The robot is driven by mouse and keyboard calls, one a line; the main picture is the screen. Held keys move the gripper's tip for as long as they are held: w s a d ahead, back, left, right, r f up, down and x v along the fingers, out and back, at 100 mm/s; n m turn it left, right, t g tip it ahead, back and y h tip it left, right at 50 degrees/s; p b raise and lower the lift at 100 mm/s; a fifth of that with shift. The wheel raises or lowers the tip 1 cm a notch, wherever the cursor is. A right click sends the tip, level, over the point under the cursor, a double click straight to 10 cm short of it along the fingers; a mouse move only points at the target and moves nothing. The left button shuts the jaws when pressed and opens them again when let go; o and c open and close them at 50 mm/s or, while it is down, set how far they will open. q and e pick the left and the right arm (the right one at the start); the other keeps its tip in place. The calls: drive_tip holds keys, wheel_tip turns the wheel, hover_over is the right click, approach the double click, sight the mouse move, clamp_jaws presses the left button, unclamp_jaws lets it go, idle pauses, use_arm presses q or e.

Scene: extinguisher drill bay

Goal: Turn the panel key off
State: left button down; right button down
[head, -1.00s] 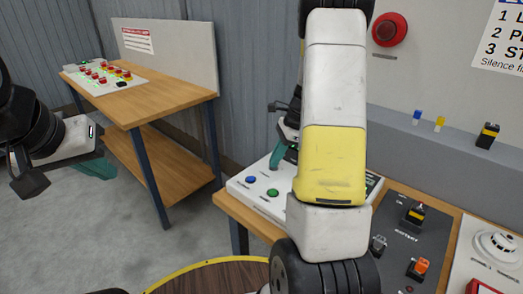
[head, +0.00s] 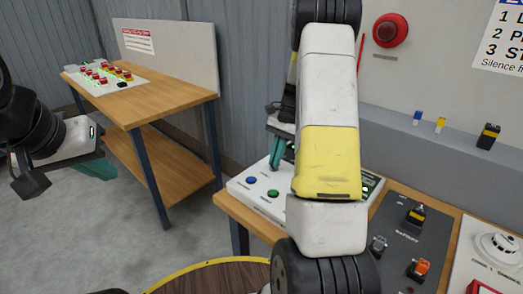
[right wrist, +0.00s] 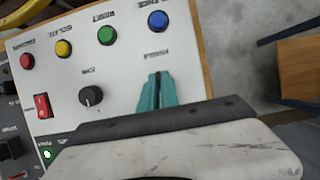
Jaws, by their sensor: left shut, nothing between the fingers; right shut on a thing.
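The white control panel (head: 245,187) sits on the right-hand wooden bench and also fills much of the right wrist view (right wrist: 120,75). My right gripper (head: 275,158) reaches down to the panel behind the blue and green buttons. In the right wrist view, its teal fingers (right wrist: 158,90) are closed together below a small printed label. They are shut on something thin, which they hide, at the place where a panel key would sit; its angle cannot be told. My left gripper (head: 97,167) is shut and empty, over the floor at the left.
The panel also bears a blue button (right wrist: 158,20), a green button (right wrist: 107,35), a yellow button (right wrist: 64,48), a red button (right wrist: 27,61), a black knob (right wrist: 91,96) and a red rocker switch (right wrist: 42,106). A dark battery board (head: 400,235) lies to the right.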

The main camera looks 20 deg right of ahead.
idle(0.4)
drive_tip(key=c, duration=1.6)
unclamp_jaws()
drive_tip(key=v, duration=0.7)
drive_tip(key=shift+r, duration=0.4)
drive_tip(key=shift+r, duration=0.1)
drive_tip(key=s+a+r+n+t+h, duration=0.2)
drive_tip(key=s+a+r+n+t, duration=0.55)
drive_tip(key=s+a+r, duration=0.6)
drive_tip(key=s+a+n+t, duration=0.1)
drive_tip(key=s+n, duration=0.4)
drive_tip(key=s, duration=0.4)
drive_tip(key=shift+s, duration=0.25)
